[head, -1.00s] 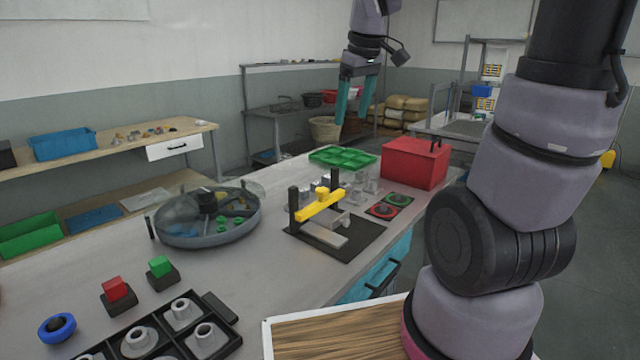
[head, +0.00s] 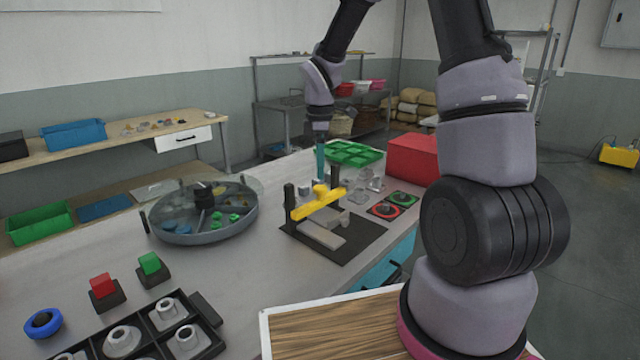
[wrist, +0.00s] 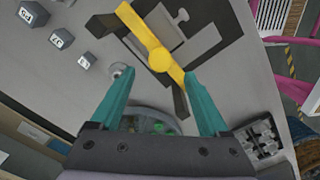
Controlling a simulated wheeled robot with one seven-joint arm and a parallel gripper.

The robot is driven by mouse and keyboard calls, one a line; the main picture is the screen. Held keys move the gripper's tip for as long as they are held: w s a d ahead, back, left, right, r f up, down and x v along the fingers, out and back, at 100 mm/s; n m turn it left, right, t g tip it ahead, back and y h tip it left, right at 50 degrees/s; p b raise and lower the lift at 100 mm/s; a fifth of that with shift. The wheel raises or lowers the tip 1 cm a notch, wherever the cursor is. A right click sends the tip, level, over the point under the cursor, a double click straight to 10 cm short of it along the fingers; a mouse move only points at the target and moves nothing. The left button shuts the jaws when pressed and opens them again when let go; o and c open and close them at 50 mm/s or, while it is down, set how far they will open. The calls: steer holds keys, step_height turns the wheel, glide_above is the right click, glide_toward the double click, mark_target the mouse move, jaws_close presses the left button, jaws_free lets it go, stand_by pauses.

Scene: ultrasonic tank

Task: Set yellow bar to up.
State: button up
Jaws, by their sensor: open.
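The yellow bar (head: 318,205) lies across two dark posts on a black base plate (head: 368,235), with a yellow knob at its middle. In the head view it looks lowered, below the post tops, with a grey block and plate under it. In the wrist view the yellow bar (wrist: 143,32) runs diagonally at the top, its round knob just beyond the fingertips. My gripper (wrist: 160,80) is open and empty, its teal fingers spread on either side of the knob's lower side. In the head view my gripper (head: 320,162) points down behind the bar; its fingers overlap there.
A round divided tank (head: 203,213) stands left of the bar. Small grey weights (wrist: 60,38) stand near the gripper. Bench front is partly clear.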

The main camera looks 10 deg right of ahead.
mark_target(320, 187)
step_height(320, 187, down, 6)
stand_by(0.4)
jaws_close()
stand_by(1.2)
